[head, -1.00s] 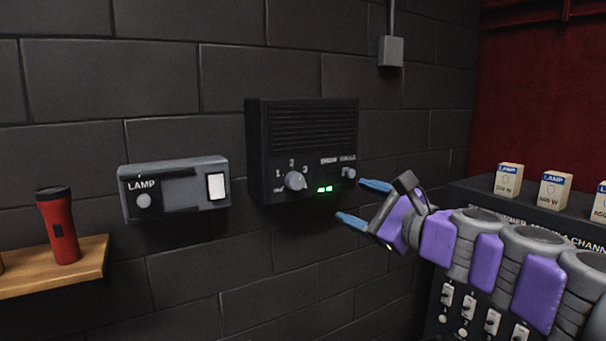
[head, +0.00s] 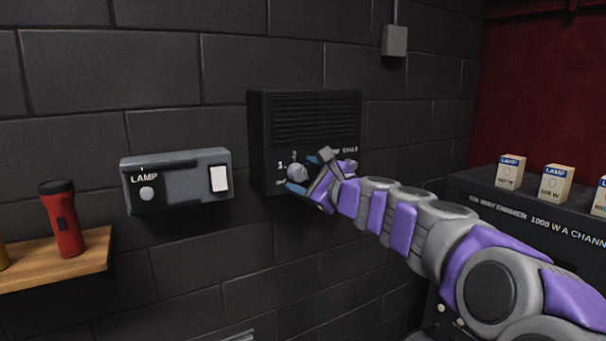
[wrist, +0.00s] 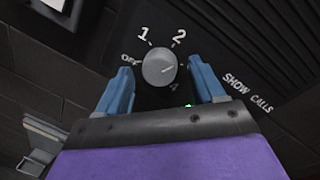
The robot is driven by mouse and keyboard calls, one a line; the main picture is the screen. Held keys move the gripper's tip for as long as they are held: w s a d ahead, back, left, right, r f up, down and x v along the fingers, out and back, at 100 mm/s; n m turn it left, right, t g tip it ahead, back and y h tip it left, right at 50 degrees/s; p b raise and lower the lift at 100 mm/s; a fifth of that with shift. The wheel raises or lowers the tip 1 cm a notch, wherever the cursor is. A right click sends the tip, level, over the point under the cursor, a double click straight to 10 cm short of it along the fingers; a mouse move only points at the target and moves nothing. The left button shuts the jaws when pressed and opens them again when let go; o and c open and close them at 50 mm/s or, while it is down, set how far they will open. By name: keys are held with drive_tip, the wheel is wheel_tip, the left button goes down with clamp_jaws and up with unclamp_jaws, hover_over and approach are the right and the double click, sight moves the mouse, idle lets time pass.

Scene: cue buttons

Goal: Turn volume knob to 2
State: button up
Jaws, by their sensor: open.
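The volume knob (head: 297,172) is a small round grey knob on the black speaker box (head: 318,118) on the wall. In the wrist view the knob (wrist: 158,66) sits between my gripper's two blue fingers, with a visible gap on each side. A faint pale mark on it seems to point right, between the printed 2 and a 4 lower down. OFF, 1 and 2 are readable; no 3 shows, and the right finger may cover it. My gripper (wrist: 160,65) is open around the knob. In the head view my gripper (head: 305,174) partly hides the dial.
A grey lamp box (head: 185,180) with a white switch is on the wall to the left. A dimmer cabinet (head: 490,195) with small lamp boxes is at right.

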drive_tip(key=shift+w+a, duration=0.4)
drive_tip(key=shift+a, duration=0.05)
drive_tip(key=shift+c, duration=0.3)
drive_tip(key=shift+d, duration=0.1)
drive_tip(key=c, duration=1)
drive_tip(key=n+b, duration=0.2)
drive_tip(key=n, duration=0.3)
drive_tip(key=shift+f, duration=0.15)
drive_tip(key=shift+g+h, duration=0.3)
drive_tip(key=o, duration=1.1)
drive_tip(key=shift+c, duration=0.2)
drive_tip(key=shift+s, duration=0.1)
drive_tip(key=shift+s+d+r, duration=0.25)
drive_tip(key=shift+s+d, duration=0.1)
drive_tip(key=shift+s, duration=0.1)
drive_tip(key=f+b+v, duration=0.1)
drive_tip(key=v, duration=1.4)
drive_tip(key=shift+s+d+r, duration=0.2)
drive_tip(key=shift+s+d, duration=0.1)
drive_tip(key=shift+s, duration=0.05)
